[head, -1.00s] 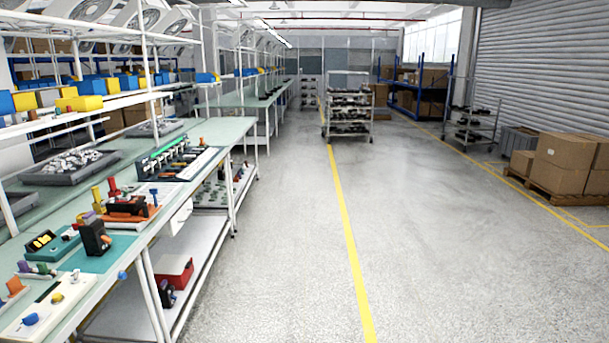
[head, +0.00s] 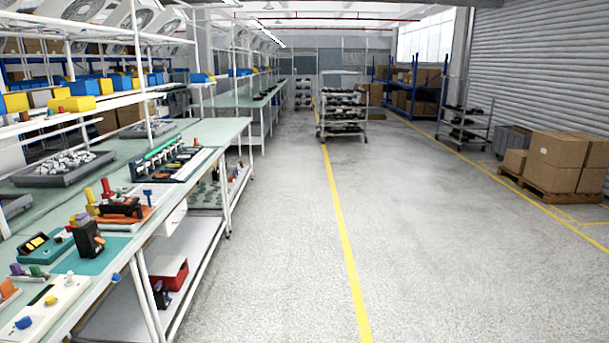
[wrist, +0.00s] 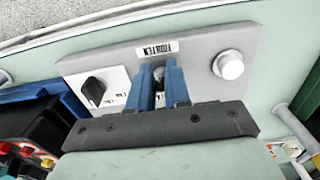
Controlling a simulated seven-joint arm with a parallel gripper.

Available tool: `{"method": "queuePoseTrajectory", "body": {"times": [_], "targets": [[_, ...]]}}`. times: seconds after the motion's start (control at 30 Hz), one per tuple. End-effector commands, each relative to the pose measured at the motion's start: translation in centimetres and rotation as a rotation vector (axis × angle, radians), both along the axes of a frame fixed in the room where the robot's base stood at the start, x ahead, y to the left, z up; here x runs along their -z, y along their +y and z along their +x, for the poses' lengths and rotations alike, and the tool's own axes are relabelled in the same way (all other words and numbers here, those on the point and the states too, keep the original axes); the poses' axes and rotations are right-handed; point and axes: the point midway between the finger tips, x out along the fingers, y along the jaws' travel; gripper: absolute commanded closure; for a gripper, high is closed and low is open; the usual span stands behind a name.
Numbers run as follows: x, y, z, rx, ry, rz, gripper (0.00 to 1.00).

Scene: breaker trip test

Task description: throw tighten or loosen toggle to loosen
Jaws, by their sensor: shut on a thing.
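In the wrist view my gripper (wrist: 160,70) has its two blue fingers closed around the dark toggle (wrist: 159,75) on a grey control panel (wrist: 205,52). Only a little of the toggle shows between the fingers; which way it leans cannot be told. A label reading TIGHTEN (wrist: 157,48), upside down in this view, sits just beyond the fingertips. Any label on the near side of the toggle is hidden by my gripper. My gripper does not show in the head view.
On the same panel, a black rotary knob (wrist: 93,90) is to the left and a round white button (wrist: 229,65) to the right. A blue and black device (wrist: 35,125) is at lower left.

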Motion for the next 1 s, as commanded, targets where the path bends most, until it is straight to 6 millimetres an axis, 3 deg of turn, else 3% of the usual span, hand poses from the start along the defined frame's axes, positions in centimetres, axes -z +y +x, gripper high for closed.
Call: {"method": "queuePoseTrajectory", "body": {"times": [1.0], "targets": [[-0.33, 0.89, 0.00, 0.000, 0.000, 0.004, 1.00]]}}
